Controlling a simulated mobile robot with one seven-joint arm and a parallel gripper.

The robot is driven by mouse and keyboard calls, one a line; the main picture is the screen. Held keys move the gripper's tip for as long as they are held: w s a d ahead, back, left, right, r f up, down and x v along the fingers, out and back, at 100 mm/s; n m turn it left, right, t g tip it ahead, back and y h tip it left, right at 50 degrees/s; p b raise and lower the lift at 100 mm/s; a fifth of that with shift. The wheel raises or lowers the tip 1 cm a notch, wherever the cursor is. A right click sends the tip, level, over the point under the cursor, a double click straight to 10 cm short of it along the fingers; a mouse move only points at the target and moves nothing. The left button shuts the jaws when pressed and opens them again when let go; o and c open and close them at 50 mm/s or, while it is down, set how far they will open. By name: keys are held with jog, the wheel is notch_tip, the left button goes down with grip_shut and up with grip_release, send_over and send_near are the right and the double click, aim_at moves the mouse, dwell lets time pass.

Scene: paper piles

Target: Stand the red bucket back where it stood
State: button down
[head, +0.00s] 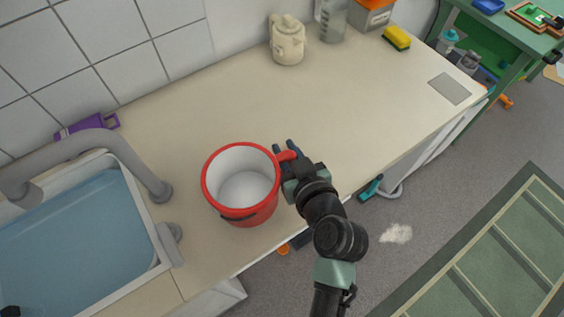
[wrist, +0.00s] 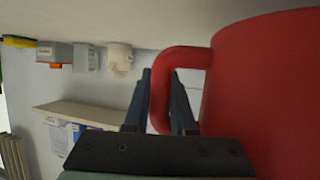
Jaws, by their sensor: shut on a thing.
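The red bucket (head: 250,212) is upright over the counter near its front edge, beside the sink, with its white inside empty. Its loop handle points to the right, towards my gripper (head: 285,158). My gripper is shut on that handle. In the wrist view the fingers (wrist: 160,105) lie on either side of the red handle, and the bucket wall (wrist: 265,85) fills the right side. I cannot tell whether the bucket's base touches the counter.
The sink (head: 75,235) with water and a grey tap (head: 95,140) is at the left. A purple object (head: 88,126) lies behind it. The middle counter (head: 330,110) is clear.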

notch_tip(320, 180, down, 4)
jog(key=shift+r, duration=0.1)
jog(key=c, duration=0.7)
grip_release()
jog(key=shift+c, duration=0.2)
